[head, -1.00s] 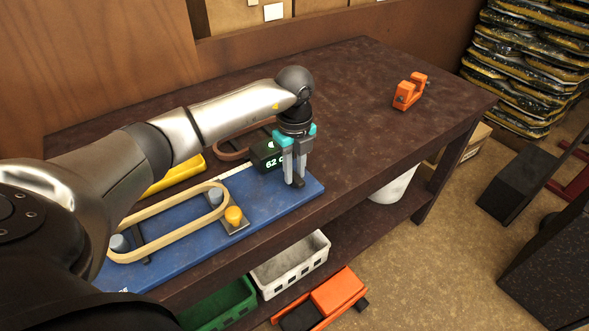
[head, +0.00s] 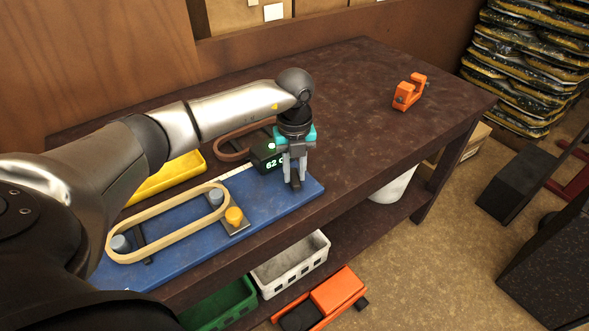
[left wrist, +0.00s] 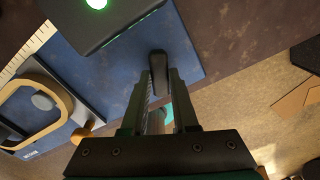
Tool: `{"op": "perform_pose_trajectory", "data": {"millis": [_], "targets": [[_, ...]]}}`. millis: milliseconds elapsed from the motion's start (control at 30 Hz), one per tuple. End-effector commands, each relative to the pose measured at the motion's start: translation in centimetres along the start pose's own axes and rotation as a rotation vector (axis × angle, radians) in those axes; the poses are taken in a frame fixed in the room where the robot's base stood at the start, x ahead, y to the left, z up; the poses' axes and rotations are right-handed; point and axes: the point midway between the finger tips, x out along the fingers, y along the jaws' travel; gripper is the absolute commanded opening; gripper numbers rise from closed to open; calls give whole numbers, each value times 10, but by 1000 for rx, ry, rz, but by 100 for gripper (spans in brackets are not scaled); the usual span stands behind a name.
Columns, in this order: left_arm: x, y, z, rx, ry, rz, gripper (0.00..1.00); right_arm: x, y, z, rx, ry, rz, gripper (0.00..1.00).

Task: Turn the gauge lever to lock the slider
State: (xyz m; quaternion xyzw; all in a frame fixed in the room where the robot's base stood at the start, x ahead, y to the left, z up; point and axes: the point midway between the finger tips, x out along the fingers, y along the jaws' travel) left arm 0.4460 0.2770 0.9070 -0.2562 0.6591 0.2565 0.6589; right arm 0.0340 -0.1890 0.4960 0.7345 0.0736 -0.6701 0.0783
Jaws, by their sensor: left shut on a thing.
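My left gripper (head: 295,180) points down at the right end of the blue gauge board (head: 262,205). Its fingers are shut on a small dark lever (head: 296,184). In the left wrist view the lever (left wrist: 158,66) stands between the fingertips (left wrist: 160,78). A dark gauge box (head: 266,154) with a green light and a green "62" readout is just left of the gripper. A tan belt loop (head: 165,222) lies around grey pegs on the board, with a yellow knob (head: 234,216) beside it. My right gripper is out of view.
A yellow tray (head: 168,178) and a brown belt (head: 232,150) lie behind the board. An orange clamp-like part (head: 410,92) sits at the back right of the bench (head: 370,130). White (head: 290,264) and green bins (head: 222,305) are below.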

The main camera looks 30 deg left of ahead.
Motion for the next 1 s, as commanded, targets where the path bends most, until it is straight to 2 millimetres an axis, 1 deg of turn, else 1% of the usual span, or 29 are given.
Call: {"op": "perform_pose_trajectory", "data": {"millis": [700,1000], "targets": [[-1,0,1,678,-2,-1,0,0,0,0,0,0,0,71],[-1,0,1,929,-2,0,0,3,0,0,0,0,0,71]]}}
